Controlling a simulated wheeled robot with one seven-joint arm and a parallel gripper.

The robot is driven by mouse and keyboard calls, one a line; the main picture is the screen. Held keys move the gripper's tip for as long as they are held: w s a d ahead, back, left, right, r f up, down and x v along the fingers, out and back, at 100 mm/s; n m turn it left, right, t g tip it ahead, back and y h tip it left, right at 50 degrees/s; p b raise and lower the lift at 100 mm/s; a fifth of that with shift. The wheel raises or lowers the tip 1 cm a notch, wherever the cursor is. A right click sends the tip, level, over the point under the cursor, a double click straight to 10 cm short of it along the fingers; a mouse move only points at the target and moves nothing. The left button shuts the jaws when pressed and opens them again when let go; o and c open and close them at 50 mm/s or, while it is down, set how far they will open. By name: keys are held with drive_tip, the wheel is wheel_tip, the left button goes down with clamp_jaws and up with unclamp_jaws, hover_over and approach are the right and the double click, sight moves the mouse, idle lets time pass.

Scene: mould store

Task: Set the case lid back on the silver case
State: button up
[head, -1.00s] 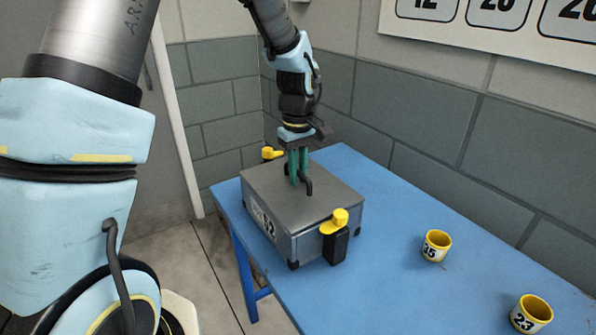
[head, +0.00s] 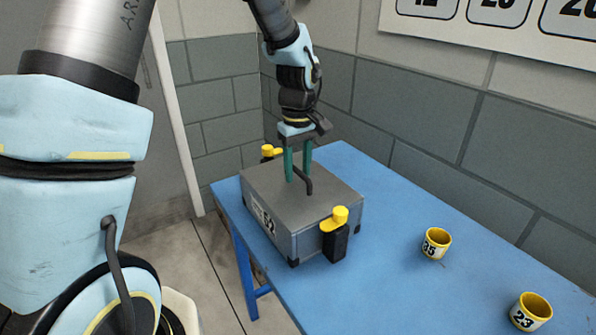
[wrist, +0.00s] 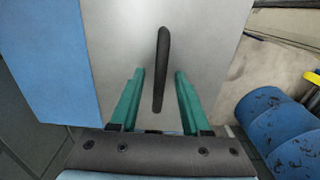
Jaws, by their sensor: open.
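The silver case (head: 275,232), marked 52, stands on the blue table. Its flat grey case lid (head: 270,190) lies on top and appears to cover it, edges in line with the walls. The lid has a black bar handle (head: 304,182), which also shows in the wrist view (wrist: 161,70). Yellow-topped black clamps stand at the near right side (head: 336,232) and the far left side (head: 270,151). My gripper (head: 298,178) is open over the lid, its green fingers on either side of the handle and apart from it in the wrist view (wrist: 158,75).
The blue table (head: 400,290) is clear right of the case up to two yellow cups, marked 35 (head: 436,243) and 23 (head: 531,312). A grey block wall (head: 430,120) runs behind the table. Blue rounded objects (wrist: 285,125) show at the right in the wrist view.

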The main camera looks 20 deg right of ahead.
sight(298, 170)
wheel_tip(298, 170, up, 12)
drive_tip(key=f+b, duration=0.1)
drive_tip(key=b, duration=0.1)
drive_tip(key=s+a+f+m, duration=0.1)
drive_tip(key=a+f, duration=0.1)
drive_tip(key=a, duration=0.8)
drive_tip(key=s+a+f+m+t, duration=0.1)
drive_tip(key=a+f, duration=0.2)
drive_tip(key=a, duration=0.7)
drive_tip(key=s+a+f+m, duration=0.1)
drive_tip(key=s+a+f, duration=0.1)
drive_tip(key=a, duration=0.8)
drive_tip(key=shift+f+t, duration=0.3)
drive_tip(key=shift+f, duration=0.15)
drive_tip(key=shift+a, duration=0.1)
